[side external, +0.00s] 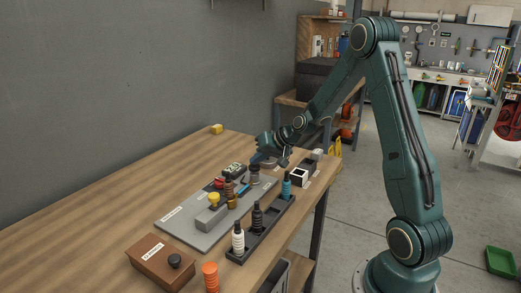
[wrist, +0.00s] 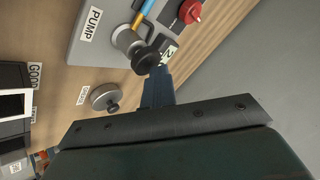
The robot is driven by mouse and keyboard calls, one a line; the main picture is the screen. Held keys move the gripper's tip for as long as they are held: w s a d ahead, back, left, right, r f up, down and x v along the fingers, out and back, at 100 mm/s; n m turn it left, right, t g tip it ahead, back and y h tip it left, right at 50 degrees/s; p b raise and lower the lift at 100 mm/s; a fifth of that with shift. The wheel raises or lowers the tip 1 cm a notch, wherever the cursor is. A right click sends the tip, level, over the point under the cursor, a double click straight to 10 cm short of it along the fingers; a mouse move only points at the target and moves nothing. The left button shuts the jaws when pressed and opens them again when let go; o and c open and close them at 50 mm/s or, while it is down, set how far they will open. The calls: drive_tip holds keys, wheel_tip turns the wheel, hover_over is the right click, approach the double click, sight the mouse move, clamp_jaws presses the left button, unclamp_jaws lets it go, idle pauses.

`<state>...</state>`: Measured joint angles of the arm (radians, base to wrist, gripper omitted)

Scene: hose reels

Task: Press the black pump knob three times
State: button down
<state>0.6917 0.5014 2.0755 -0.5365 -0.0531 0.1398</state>
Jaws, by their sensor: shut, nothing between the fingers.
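The black pump knob (wrist: 146,60) tops a short metal cylinder on the grey panel (wrist: 95,50), beside a PUMP label, in the wrist view. In the side view, the black knob (side external: 254,167) stands upright near the panel's far end. My gripper (wrist: 158,74) is shut and empty. In the wrist view its fingertips show right beside the knob's lower right edge. In the side view my gripper (side external: 262,157) is low, just above and behind the knob. Contact cannot be told.
On the panel are a red knob (wrist: 190,11), a yellow knob (side external: 214,198) and a display (side external: 233,170). A black rack with bottles (side external: 264,230) stands alongside. A brown box (side external: 160,262) is at the front. The table's left side is clear.

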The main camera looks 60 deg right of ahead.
drive_tip(key=shift+r, duration=1.5)
drive_tip(key=shift+r, duration=2.5)
drive_tip(key=shift+r, duration=0.1)
idle(0.5)
wheel_tip(320, 180, up, 4)
drive_tip(key=shift+f, duration=0.2)
drive_tip(key=shift+f, duration=0.15)
hover_over(258, 166)
drive_tip(key=shift+a+f, duration=0.1)
drive_tip(key=shift+f, duration=4.2)
